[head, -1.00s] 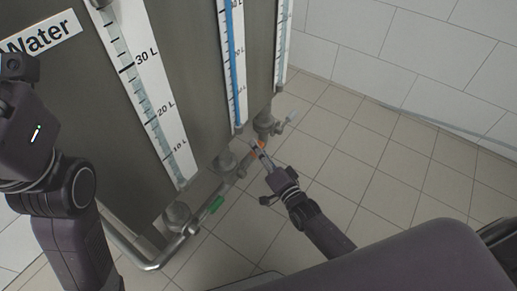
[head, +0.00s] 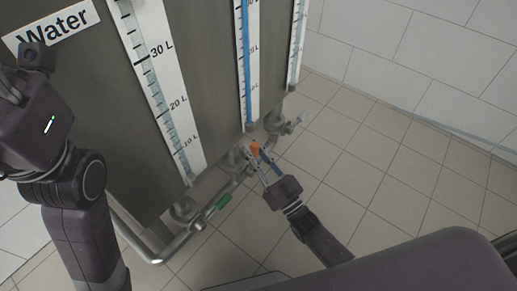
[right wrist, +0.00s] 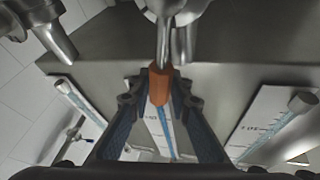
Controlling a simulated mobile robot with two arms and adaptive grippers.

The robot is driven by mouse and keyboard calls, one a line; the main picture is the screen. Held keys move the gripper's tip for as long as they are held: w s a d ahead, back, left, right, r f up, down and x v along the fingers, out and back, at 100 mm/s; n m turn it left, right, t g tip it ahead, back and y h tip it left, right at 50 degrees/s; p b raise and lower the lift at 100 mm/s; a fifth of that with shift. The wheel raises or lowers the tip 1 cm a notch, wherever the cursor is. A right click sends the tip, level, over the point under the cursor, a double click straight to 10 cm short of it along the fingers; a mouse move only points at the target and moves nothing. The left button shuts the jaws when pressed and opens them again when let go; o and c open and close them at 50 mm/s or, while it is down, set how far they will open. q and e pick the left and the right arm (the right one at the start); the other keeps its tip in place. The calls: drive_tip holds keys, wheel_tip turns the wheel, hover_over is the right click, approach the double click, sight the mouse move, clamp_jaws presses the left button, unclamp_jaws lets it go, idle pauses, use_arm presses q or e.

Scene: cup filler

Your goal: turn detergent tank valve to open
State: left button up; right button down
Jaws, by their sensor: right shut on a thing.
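The orange valve handle (head: 255,148) sits on the pipework below the tank with the blue level tube (head: 244,60). My right gripper (head: 260,158) reaches it from below right, with a finger on each side. In the right wrist view the orange handle (right wrist: 160,86) lies between the two fingertips, and the gripper is shut on it. The handle's metal stem (right wrist: 164,42) runs to the valve body above. My left gripper (head: 12,92) is at the left edge in front of the tank; its fingers are dark and partly cut off.
A green valve handle (head: 223,201) is on the pipe to the left, below the tank marked Water (head: 55,27). A pale valve handle (head: 303,119) is to the right. The tiled floor (head: 390,190) on the right is clear.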

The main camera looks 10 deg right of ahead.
drive_tip(key=shift+s+a+n+y+b, duration=0.2)
drive_tip(key=shift+s+a+n+y, duration=0.25)
drive_tip(key=shift+n, duration=0.45)
drive_tip(key=shift+s+a+n+y+b, duration=0.2)
drive_tip(key=shift+a+n+y, duration=0.3)
drive_tip(key=shift+n, duration=0.4)
drive_tip(key=c, duration=1.7)
unclamp_jaws()
drive_tip(key=shift+c, duration=0.2)
drive_tip(key=shift+d, duration=0.1)
drive_tip(key=v, duration=1.2)
drive_tip(key=shift+r, duration=0.15)
